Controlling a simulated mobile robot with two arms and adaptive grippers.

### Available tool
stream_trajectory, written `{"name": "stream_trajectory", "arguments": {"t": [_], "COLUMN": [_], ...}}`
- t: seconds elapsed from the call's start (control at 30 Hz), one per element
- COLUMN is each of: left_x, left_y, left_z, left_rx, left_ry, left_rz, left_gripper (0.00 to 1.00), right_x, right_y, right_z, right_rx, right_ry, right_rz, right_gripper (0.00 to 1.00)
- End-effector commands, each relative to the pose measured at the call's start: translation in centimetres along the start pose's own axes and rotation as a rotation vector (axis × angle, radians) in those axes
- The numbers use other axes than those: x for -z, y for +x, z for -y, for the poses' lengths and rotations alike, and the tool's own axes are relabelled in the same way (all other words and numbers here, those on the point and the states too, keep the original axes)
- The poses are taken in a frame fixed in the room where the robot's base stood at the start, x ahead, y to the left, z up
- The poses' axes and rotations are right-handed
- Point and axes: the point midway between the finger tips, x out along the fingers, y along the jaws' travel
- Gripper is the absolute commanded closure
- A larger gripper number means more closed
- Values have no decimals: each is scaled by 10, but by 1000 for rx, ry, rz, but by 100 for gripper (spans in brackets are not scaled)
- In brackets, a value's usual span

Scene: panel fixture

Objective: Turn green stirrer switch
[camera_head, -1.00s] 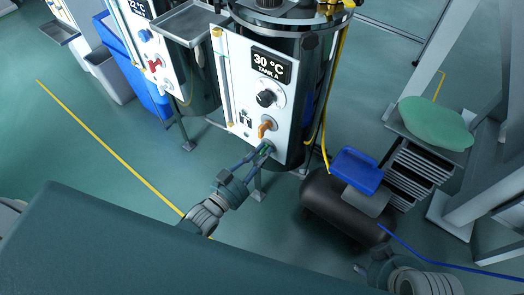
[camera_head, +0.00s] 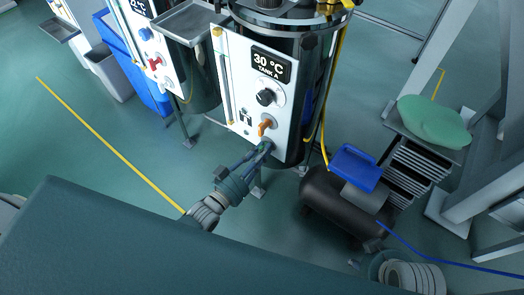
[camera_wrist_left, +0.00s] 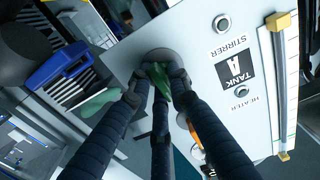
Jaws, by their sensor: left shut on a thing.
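The green stirrer switch (camera_wrist_left: 157,74) sits on a round grey base on the white Tank A panel (camera_wrist_left: 235,65) in the left wrist view. My left gripper (camera_wrist_left: 155,85) is shut on it, with its dark fingers around the handle. In the head view the left gripper (camera_head: 262,149) reaches the lower part of the panel (camera_head: 237,80), below the orange switch (camera_head: 265,127), and its fingers mostly hide the green switch. My right gripper (camera_head: 357,264) is at the lower right, away from the panel and partly out of frame; its opening is unclear.
A black knob (camera_head: 265,97) is above the orange switch. A black cylinder (camera_head: 335,207) with a blue-topped box (camera_head: 357,168) stands right of the tank.

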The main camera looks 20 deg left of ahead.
Motion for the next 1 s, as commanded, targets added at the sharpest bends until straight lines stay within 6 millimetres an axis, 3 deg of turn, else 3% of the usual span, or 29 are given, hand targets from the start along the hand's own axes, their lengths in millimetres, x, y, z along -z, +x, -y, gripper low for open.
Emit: {"name": "stream_trajectory", "arguments": {"t": [0.07, 0.1, 0.17, 0.57, 1.0], "left_x": [-6, -6, -5, -2, -3], "left_y": [-2, -3, -2, -8, -94], "left_z": [-3, -3, -3, -1, -2], "left_rx": [-4, -4, -4, -1, -2], "left_ry": [-5, -5, -5, -1, -3], "left_rz": [13, 13, 12, 5, 10], "left_gripper": [100, 76, 65, 65, 65], "right_x": [0, 0, 0, 0, 0], "right_y": [0, 0, 0, 0, 0], "right_z": [0, 0, 0, 1, 0], "right_rx": [0, 0, 0, 2, 1], "right_ry": [0, 0, 0, 0, 0], "right_rz": [0, 0, -1, 0, 0], "right_gripper": [65, 65, 65, 65, 65]}}
